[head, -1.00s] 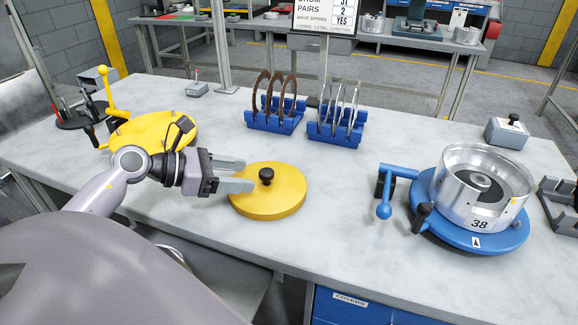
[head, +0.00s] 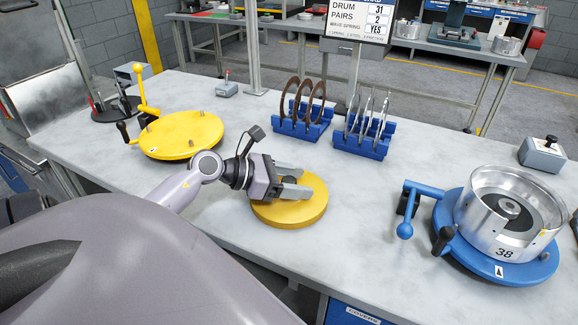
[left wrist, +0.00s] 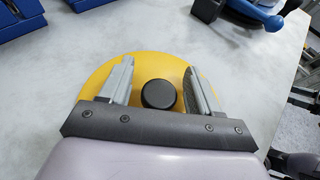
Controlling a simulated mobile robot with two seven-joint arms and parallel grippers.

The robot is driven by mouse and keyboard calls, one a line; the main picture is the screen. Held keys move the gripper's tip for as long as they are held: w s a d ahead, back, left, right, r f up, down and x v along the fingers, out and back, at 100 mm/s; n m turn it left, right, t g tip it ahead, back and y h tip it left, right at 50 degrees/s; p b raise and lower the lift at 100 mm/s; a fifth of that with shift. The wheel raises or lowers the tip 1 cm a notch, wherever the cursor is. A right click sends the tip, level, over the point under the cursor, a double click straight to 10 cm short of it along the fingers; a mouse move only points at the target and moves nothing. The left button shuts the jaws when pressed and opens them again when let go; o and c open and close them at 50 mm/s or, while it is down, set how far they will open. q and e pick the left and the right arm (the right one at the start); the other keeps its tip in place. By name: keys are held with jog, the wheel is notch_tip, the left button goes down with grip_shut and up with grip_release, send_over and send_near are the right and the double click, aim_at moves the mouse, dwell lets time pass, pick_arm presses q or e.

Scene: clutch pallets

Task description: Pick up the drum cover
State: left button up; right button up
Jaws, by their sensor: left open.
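The drum cover (head: 296,211) is a yellow disc lying flat on the grey table. Its black knob shows in the left wrist view (left wrist: 158,94) and is mostly hidden by my gripper in the head view. My left gripper (head: 302,180) is open over the cover, with one finger on each side of the knob. In the left wrist view the fingers (left wrist: 160,85) stand apart from the knob, with gaps on both sides. My right gripper is in neither view.
A yellow round fixture (head: 180,135) with a lever stands to the left. Blue racks hold brown rings (head: 318,92) and steel plates (head: 372,112) behind the cover. A blue fixture (head: 500,265) bearing a silver drum (head: 512,205) marked 38 stands right. Table between is clear.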

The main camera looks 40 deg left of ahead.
pick_arm(q)
jog(key=shift+w+f, duration=0.1)
jog(key=shift+w, duration=0.05)
jog(key=c, duration=1)
jog(key=shift+c, duration=0.2)
